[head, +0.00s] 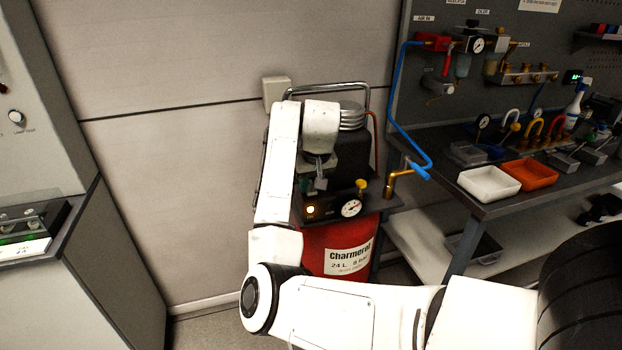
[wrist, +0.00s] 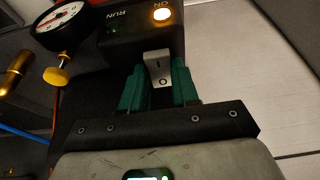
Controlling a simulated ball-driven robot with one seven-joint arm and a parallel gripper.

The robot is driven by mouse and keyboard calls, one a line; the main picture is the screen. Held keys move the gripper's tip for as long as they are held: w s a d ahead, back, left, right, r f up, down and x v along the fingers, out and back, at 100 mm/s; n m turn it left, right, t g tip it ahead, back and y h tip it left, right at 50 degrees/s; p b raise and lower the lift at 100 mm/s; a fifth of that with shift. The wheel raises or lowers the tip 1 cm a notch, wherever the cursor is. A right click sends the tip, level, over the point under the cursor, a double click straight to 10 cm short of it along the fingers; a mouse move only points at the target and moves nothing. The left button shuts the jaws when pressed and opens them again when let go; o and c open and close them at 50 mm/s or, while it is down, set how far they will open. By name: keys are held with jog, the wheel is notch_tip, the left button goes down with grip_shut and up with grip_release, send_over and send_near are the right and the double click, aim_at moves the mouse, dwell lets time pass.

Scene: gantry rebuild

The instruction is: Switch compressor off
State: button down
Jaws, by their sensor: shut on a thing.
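The compressor (head: 312,244) has a red tank with a "Charmerol 24 L" label, standing against the wall in the head view. Its black control box (wrist: 115,45) carries a glowing amber lamp (wrist: 161,14) marked ON and a RUN label with no bright light beside it. The lamp also glows in the head view (head: 310,210). A pale rocker switch (wrist: 157,66) with I and O marks sits below the lamp. My gripper (wrist: 159,84) has its green fingers shut on the switch, one on each side. In the head view my gripper (head: 319,184) is over the compressor's top; the switch cannot be made out there.
A pressure gauge (wrist: 60,25) and yellow knob (wrist: 56,77) are close beside my gripper. A brass fitting (head: 399,182) and blue hose (head: 398,120) lie right of the compressor. A workbench (head: 485,208) with white and orange trays stands further right; a cabinet (head: 95,270) stands left.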

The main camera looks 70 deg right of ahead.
aim_at(311, 190)
jog(key=shift+w+d+r+g+y+p, duration=0.2)
jog(key=shift+r+g+y+p, duration=0.4)
jog(key=shift+p, duration=1.7)
jog(key=shift+d+f+y+p, duration=0.1)
jog(key=shift+f+y+p, duration=0.1)
jog(key=shift+y+p, duration=0.4)
jog(key=shift+f+g+p, duration=0.2)
jog(key=shift+g+p, duration=0.1)
jog(key=shift+p, duration=0.05)
jog(key=c, duration=0.8)
grip_release()
jog(key=shift+c, duration=0.2)
notch_tip(311, 190, up, 11)
jog(key=p, duration=0.1)
jog(key=shift+s+a+f, duration=0.2)
jog(key=shift+s+a, duration=0.1)
jog(key=shift+a, duration=0.1)
